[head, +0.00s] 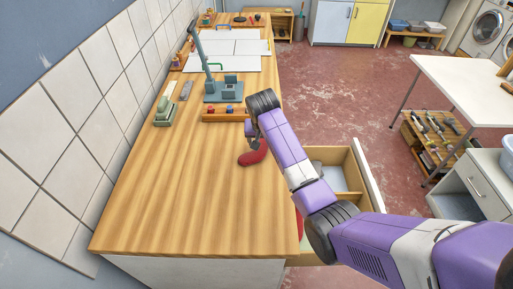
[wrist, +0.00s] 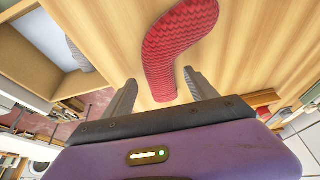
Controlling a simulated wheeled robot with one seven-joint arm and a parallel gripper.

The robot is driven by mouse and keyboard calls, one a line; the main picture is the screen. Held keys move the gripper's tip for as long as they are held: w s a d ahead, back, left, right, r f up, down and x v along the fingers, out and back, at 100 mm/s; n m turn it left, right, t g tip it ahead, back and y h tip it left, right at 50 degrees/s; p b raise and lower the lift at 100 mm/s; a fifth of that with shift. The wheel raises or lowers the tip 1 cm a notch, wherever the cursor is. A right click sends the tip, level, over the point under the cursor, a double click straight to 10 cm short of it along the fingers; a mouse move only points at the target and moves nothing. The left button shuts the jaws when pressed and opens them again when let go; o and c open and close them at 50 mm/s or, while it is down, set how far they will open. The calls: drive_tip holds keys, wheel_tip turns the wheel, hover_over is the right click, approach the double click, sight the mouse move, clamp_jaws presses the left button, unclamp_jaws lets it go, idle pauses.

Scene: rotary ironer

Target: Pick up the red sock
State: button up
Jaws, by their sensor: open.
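The red sock (head: 253,154) lies flat on the wooden countertop (head: 190,180), near its right edge, in the head view. In the wrist view the red sock (wrist: 170,52) has a zigzag knit pattern and bends at the heel; its narrow end points toward my gripper. My gripper (wrist: 158,88) is open, with its two fingers apart and the sock's near end showing between them. Nothing is held. In the head view my gripper is largely hidden behind my own wrist, just above the sock. Whether the fingers touch the sock or the counter cannot be told.
An open drawer (head: 345,170) juts out right of the counter, under my arm. A grey-blue stand (head: 223,90), a wooden block with knobs (head: 222,115) and a green stapler-like object (head: 164,112) stand behind the sock. The counter's near part is clear.

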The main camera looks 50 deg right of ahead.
drive_tip(key=shift+w+d+f, duration=0.1)
drive_tip(key=shift+d+f, duration=0.05)
drive_tip(key=shift+f, duration=0.3)
drive_tip(key=c, duration=1.4)
drive_tip(key=shift+r, duration=10.05)
